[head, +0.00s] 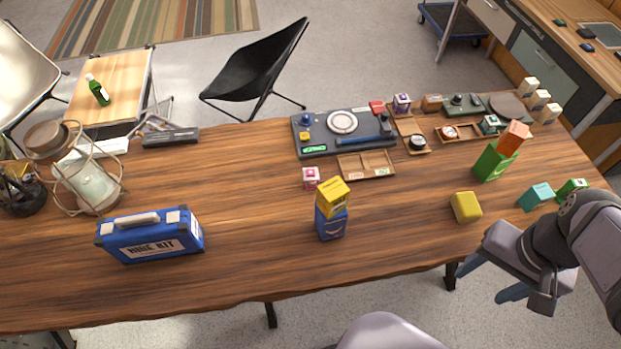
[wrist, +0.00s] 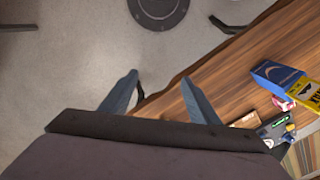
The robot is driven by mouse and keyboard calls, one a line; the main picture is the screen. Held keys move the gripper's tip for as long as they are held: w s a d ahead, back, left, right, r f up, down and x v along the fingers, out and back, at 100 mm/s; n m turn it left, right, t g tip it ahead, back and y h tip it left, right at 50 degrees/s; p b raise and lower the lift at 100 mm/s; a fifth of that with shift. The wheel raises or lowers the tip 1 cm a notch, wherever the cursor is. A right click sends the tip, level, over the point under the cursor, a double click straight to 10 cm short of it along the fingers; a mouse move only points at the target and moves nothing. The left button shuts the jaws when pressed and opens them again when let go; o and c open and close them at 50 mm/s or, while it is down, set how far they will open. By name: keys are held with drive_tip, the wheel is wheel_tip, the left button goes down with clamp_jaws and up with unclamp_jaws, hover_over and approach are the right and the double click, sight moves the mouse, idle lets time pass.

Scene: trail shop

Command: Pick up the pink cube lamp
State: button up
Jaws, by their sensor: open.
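The pink cube lamp (head: 311,178) is a small pink and white cube on the wooden table, behind and left of a yellow box stacked on a blue box. In the wrist view a pink and white cube (wrist: 283,103) shows partly behind the blue box. My gripper (head: 487,281) is open and empty, off the table's front edge at the right, well away from the pink cube. In the wrist view its two blue-grey fingers (wrist: 158,78) are spread over the floor and table edge.
The stacked blue box (head: 331,227) and yellow box (head: 333,197) stand close to the pink cube. A wooden tray (head: 366,165) lies to its right. A yellow cube (head: 466,207) and green box (head: 493,163) stand nearer my gripper. A blue case (head: 151,235) is at left.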

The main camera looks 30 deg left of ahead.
drive_tip(key=w+a+f+m+y+b, duration=0.1)
drive_tip(key=w+a+m+y+b, duration=0.2)
drive_tip(key=w+a, duration=0.45)
drive_tip(key=m+g+y+b, duration=0.7)
drive_tip(key=m+b, duration=0.1)
drive_tip(key=b, duration=0.2)
hover_over(305, 176)
drive_tip(key=w+d, duration=0.3)
wheel_tip(305, 176, down, 11)
drive_tip(key=shift+d+r, duration=0.15)
drive_tip(key=shift+r, duration=0.05)
drive_tip(key=shift+f, duration=0.25)
drive_tip(key=shift+p+x, duration=0.55)
drive_tip(key=shift+x, duration=3.1)
drive_tip(key=shift+c, duration=0.4)
drive_tip(key=c, duration=1.1)
